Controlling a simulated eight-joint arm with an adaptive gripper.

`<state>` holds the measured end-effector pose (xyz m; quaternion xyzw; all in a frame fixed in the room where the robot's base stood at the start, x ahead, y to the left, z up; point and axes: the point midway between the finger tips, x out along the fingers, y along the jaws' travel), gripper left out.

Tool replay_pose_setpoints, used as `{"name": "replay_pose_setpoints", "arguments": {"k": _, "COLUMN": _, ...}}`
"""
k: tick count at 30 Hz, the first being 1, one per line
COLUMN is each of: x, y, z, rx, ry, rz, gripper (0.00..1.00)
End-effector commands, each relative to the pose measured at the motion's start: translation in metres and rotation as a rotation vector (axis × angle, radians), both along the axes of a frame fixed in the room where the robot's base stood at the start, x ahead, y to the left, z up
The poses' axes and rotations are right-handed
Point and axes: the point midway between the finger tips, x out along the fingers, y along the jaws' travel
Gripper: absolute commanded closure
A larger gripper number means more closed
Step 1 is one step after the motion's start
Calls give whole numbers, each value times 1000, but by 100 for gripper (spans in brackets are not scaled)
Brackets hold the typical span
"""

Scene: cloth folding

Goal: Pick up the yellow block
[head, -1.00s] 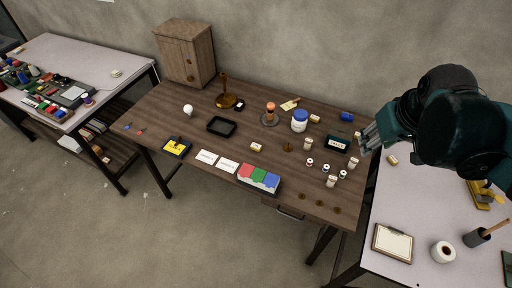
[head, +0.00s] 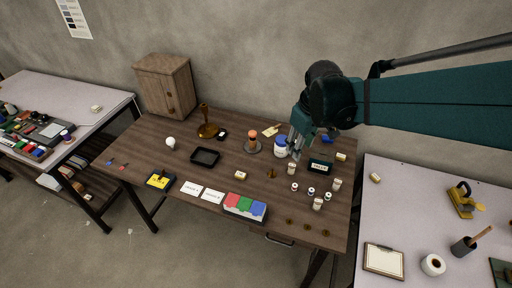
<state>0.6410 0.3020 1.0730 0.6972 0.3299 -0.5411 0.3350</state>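A flat yellow piece (head: 160,181) lies in or on a dark tray at the front left of the wooden table (head: 130,155); I cannot tell if it is a block. Small pale yellowish pieces also lie on the table, one near the middle front (head: 240,175) and one at the right (head: 341,156). My gripper (head: 295,147) is above the right back part of the table, pointing down, beside the white jar with a blue lid (head: 280,148) in the picture and partly covering it. Its fingers are too small to show whether they are open, and I see nothing held.
A black tray (head: 205,157), a brass stand (head: 207,130) and an orange-topped piece (head: 253,140) stand towards the back. Small bottles (head: 318,204) and a dark labelled box (head: 320,167) crowd the right. White cards (head: 191,188) and a red-green-blue box (head: 245,207) line the front.

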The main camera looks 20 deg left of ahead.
Motion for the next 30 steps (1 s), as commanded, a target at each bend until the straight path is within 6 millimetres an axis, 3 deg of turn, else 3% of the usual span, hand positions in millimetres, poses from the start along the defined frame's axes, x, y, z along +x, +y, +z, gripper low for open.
{"name": "replay_pose_setpoints", "arguments": {"k": 13, "x": 15, "y": 90, "z": -52, "rx": -60, "ry": 65, "rz": 212, "gripper": 65}}
{"name": "replay_pose_setpoints", "arguments": {"k": 30, "x": 8, "y": 200, "z": -136, "rx": -131, "ry": 144, "rz": 472, "gripper": 65}}
